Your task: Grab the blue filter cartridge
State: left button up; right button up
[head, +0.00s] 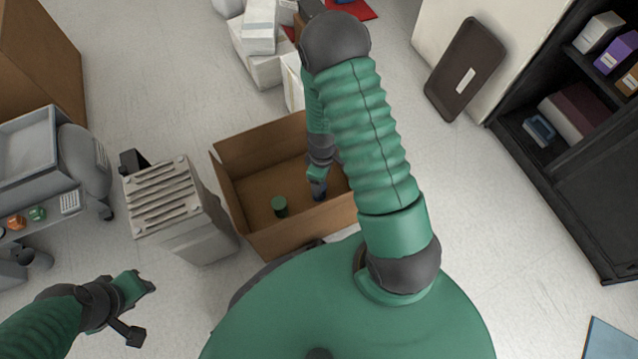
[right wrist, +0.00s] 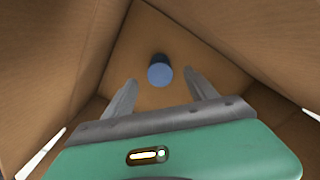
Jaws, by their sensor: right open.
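The blue filter cartridge (right wrist: 160,72) is a short blue cylinder on the floor of a cardboard box, seen in the right wrist view. It shows just beyond and between the two fingers of my right gripper (right wrist: 160,90), which is open and empty.
The box walls rise close around my right gripper. A grey slatted unit (head: 185,215) stands left of the box. A dark shelf (head: 560,170) is at the right, with bare floor before it.

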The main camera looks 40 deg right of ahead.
jog(key=f+b, duration=0.2)
jog(key=f, duration=0.4)
jog(key=shift+d+f, duration=0.15)
jog(key=shift+d, duration=0.05)
jog(key=f+b, duration=0.4)
jog(key=b, duration=0.1)
jog(key=shift+w+a+f, duration=0.3)
jog(key=shift+w+f, duration=0.1)
jog(key=shift+f, duration=0.25)
pick_arm(q)
jog(key=s+x, duration=0.1)
jog(key=x, duration=0.7)
jog(key=shift+s+d+f, duration=0.2)
jog(key=shift+s+d, duration=0.05)
jog(key=shift+s, duration=0.15)
pick_arm(e)
jog(key=shift+d+r, duration=0.1)
jog(key=shift+r, duration=0.05)
jog(key=shift+c, duration=0.5)
pick_arm(q)
jog(key=shift+a, duration=0.1)
pick_arm(e)
grip_shut()
